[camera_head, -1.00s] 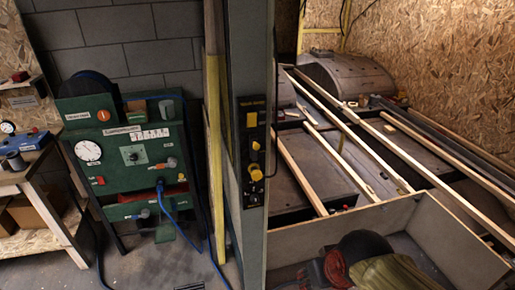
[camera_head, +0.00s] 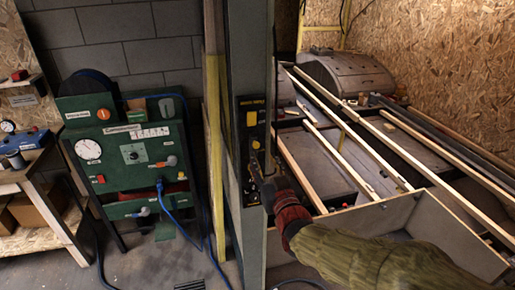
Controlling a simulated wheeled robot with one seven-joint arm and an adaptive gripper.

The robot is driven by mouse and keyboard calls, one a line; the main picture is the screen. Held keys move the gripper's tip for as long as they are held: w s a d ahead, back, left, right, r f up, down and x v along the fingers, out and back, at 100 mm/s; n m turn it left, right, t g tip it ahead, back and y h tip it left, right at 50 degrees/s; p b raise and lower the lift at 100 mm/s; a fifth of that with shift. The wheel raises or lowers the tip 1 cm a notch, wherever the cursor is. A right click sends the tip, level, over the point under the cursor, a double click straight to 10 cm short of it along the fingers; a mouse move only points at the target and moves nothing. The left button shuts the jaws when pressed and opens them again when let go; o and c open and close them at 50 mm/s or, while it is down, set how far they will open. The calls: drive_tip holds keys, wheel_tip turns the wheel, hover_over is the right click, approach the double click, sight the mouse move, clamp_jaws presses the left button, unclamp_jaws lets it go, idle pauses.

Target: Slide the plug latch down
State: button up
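A narrow black control panel (camera_head: 252,125) with yellow parts is mounted on the grey-green post (camera_head: 233,80) in the middle of the view. It has a yellow square piece near its top and a yellow knob-like piece (camera_head: 256,145) lower down. My gripper (camera_head: 258,172) is at the lower part of the panel, pointing up and left at it. It covers the lower yellow part of the panel. I cannot tell which piece is the plug latch, whether the gripper touches anything, or whether its fingers are open.
A green compressor board (camera_head: 125,150) with gauges and a blue hose stands at the left, beside a wooden bench (camera_head: 40,185). Wooden strips (camera_head: 350,130) and an open wooden box (camera_head: 440,225) lie to the right of the post. A yellow upright (camera_head: 215,150) stands just left of the post.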

sight(257, 146)
drive_tip(key=b+x, duration=0.1)
drive_tip(key=x, duration=0.6)
drive_tip(key=shift+w+a, duration=0.1)
drive_tip(key=shift+w, duration=0.2)
drive_tip(key=c, duration=0.3)
clamp_jaws()
drive_tip(key=shift+f, duration=0.1)
idle(0.4)
